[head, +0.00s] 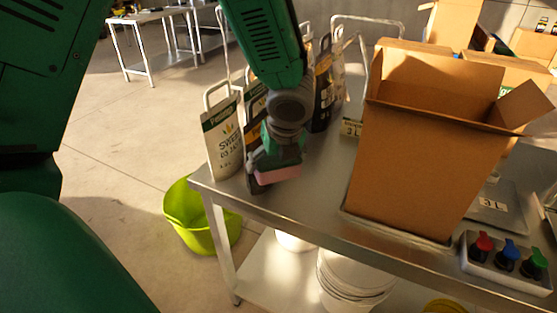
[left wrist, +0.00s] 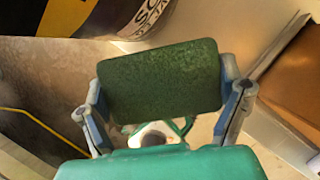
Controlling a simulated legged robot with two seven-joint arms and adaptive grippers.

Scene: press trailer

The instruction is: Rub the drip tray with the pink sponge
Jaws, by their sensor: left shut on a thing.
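My left gripper (head: 258,172) is shut on the pink sponge (head: 278,174), near the left corner of the steel table. The left wrist view shows the sponge's dark green scouring face (left wrist: 160,80) between the two fingers of the left gripper (left wrist: 165,105). The sponge is beside the pouches; I cannot tell whether it touches the table. A thin metal tray (head: 375,228) shows its rim beneath the open cardboard box; another flat metal plate (head: 497,216) lies to its right. I cannot tell which is the drip tray. My right gripper is not in view.
Labelled pouches (head: 222,140) stand close behind the gripper. The big cardboard box (head: 425,150) fills the table's middle. A block with red, blue and green knobs (head: 506,263) is at the front right. A lime tub (head: 188,212) stands on the floor.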

